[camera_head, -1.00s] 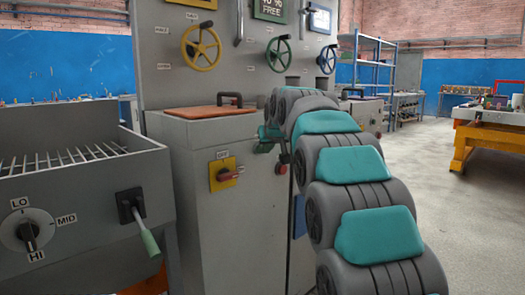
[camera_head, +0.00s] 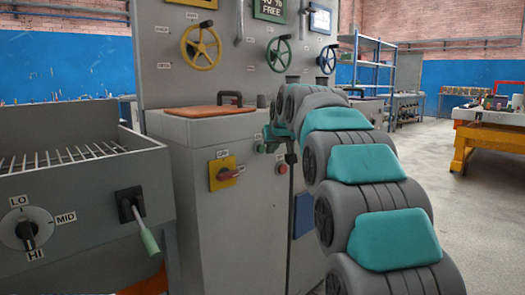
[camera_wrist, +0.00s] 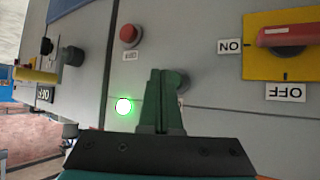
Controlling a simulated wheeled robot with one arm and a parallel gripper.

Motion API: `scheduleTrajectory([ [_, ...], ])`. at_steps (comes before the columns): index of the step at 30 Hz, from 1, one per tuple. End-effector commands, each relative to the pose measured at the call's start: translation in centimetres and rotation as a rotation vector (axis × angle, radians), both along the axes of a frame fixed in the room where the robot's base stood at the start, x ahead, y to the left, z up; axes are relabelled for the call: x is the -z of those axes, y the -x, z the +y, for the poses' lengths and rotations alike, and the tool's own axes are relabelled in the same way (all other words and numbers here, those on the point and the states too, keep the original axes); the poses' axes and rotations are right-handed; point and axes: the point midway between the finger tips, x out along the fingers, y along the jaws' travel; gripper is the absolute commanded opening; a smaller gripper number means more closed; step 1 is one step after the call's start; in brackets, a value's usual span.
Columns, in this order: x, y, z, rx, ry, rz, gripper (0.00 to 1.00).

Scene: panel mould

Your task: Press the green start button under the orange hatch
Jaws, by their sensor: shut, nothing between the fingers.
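The orange hatch (camera_head: 197,112) lies flat on top of the grey cabinet, with a dark handle at its back. The green button (camera_head: 261,147) is on the cabinet front below it. In the wrist view the button (camera_wrist: 183,81) is dull green and partly hidden behind my fingers. My gripper (camera_wrist: 162,72) is shut and empty, its tips just beside the button in the picture; I cannot tell whether they touch it. In the head view my gripper (camera_head: 270,138) is small, at the cabinet's upper right front. A green lamp (camera_wrist: 124,106) glows beside the fingers.
A red button (camera_wrist: 129,34) sits near the green one; it also shows in the head view (camera_head: 281,168). A yellow switch plate (camera_head: 222,173) with a red handle is to the left. A grill-like unit (camera_head: 70,190) stands at the left.

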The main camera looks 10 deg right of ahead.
Motion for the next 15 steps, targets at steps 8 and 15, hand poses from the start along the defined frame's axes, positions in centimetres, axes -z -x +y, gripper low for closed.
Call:
scheduleTrajectory([
  [8,0.3,1.5,-1.1,0.000,0.000,0.003,0.00],
  [15,0.0,3.3,-2.4,0.001,-0.002,-0.002,0.00],
])
